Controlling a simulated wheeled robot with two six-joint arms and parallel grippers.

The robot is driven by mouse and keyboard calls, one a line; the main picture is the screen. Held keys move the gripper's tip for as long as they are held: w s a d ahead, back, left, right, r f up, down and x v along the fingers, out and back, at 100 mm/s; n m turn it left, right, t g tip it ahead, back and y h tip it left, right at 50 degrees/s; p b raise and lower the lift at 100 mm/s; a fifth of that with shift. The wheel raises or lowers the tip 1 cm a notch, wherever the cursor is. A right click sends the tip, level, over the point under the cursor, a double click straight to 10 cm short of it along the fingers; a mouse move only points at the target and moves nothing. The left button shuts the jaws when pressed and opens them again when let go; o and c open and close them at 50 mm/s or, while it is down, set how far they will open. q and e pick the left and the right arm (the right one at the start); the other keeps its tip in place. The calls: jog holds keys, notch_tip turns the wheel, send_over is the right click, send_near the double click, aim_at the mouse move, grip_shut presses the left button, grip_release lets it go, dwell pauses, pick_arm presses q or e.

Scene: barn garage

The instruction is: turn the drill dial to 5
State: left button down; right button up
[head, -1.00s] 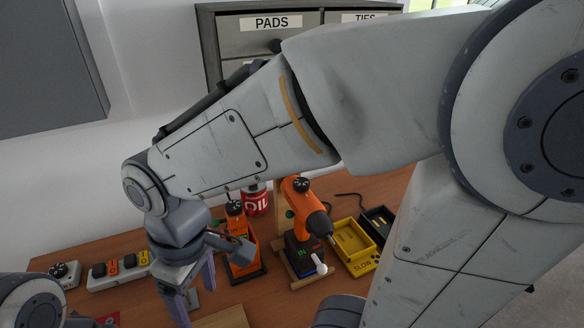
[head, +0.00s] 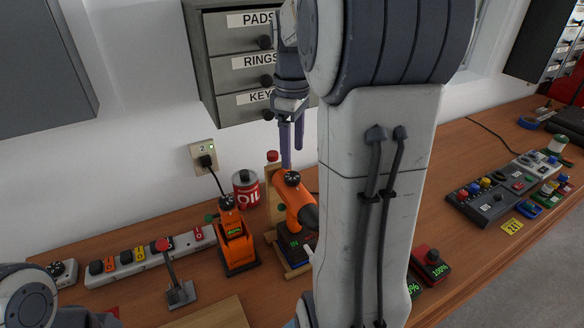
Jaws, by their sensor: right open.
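The orange drill (head: 295,203) stands in a wooden stand on the workbench, its dark chuck pointing right and towards me. A black dial (head: 292,178) sits on top of it; its marks are too small to read. My right gripper (head: 291,150) points down just above the dial, with purple fingers apart and nothing seen between them. Whether a fingertip touches the dial I cannot tell. My right arm hides the area right of the drill. My left gripper is not in view; only part of my left arm shows at the bottom left.
Left of the drill stands an orange device (head: 236,243) with a black knob. An oil can (head: 246,189) is behind it. A lever (head: 176,278) and a power strip (head: 150,257) lie further left. Grey drawers (head: 222,60) hang behind my right gripper. Button panels (head: 492,204) lie far right.

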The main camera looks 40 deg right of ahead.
aim_at(292, 176)
notch_tip(292, 176, down, 6)
jog(key=shift+f+p, duration=0.15)
jog(key=shift+p, duration=0.15)
grip_shut()
jog(key=shift+m, duration=0.4)
jog(key=m+p, duration=0.1)
jog(key=m, duration=0.2)
jog(key=shift+m, duration=0.4)
jog(key=m+p, duration=0.1)
jog(key=m, duration=0.4)
jog(key=shift+m, duration=0.3)
grip_release()
